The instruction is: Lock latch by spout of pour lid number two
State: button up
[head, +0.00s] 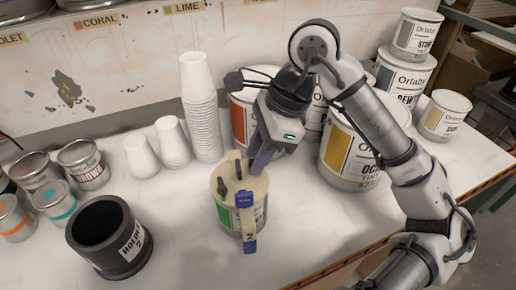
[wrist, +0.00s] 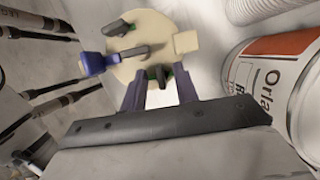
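The can with the cream pour lid (head: 240,188) stands upright on the table, with a blue-ended strap marked 2 (head: 249,238) down its front. In the wrist view the lid (wrist: 160,28) shows dark latches: one at the far edge (wrist: 120,28), a long dark bar in the middle (wrist: 133,52), and one with green at the near edge (wrist: 157,74). A cream block (wrist: 186,43), perhaps the spout, sits at the lid's right side. My gripper (wrist: 160,78) is open at the near edge, its purple fingers on either side of the near latch. Contact is unclear. In the head view my gripper (head: 258,160) is at the lid's back right.
A black holder (head: 110,235) stands at the left front, with small colorant cans (head: 83,163) behind it. White cup stacks (head: 199,100) stand behind the lid. Large Orlaby paint cans (head: 345,155) stand close to the right and behind my gripper.

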jog(key=shift+c, duration=0.3)
grip_shut()
jog(key=shift+f+m+t+b, duration=0.25)
jog(key=shift+m+b, duration=0.45)
jog(key=shift+b, duration=0.55)
jog(key=m+t+b, duration=0.1)
jog(key=m+b, duration=0.1)
jog(key=b, duration=0.1)
jog(key=shift+f, duration=0.1)
jog(key=m+t+b, duration=0.1)
jog(key=m+b, duration=0.2)
jog(key=shift+s+r+m+t+h+b, duration=0.1)
jog(key=shift+m+t+h+b, duration=0.2)
jog(key=shift+m+b, duration=0.55)
jog(key=shift+r+m+t+h+b, duration=0.1)
jog(key=shift+m+t+h+b, duration=0.2)
jog(key=shift+m+b, duration=0.55)
jog(key=shift+m+t+b, duration=0.35)
jog(key=shift+m+b, duration=0.3)
jog(key=shift+m, duration=0.55)
jog(key=shift+s+a+r+m+t+h+b, duration=0.15)
jog(key=shift+m+h+b, duration=0.35)
jog(key=shift+m, duration=0.55)
jog(key=shift+w+d+f+m+t+h+b, duration=0.1)
jog(key=shift+m+t+h+b, duration=0.2)
jog(key=shift+m+b, duration=0.55)
dwell(0.5)
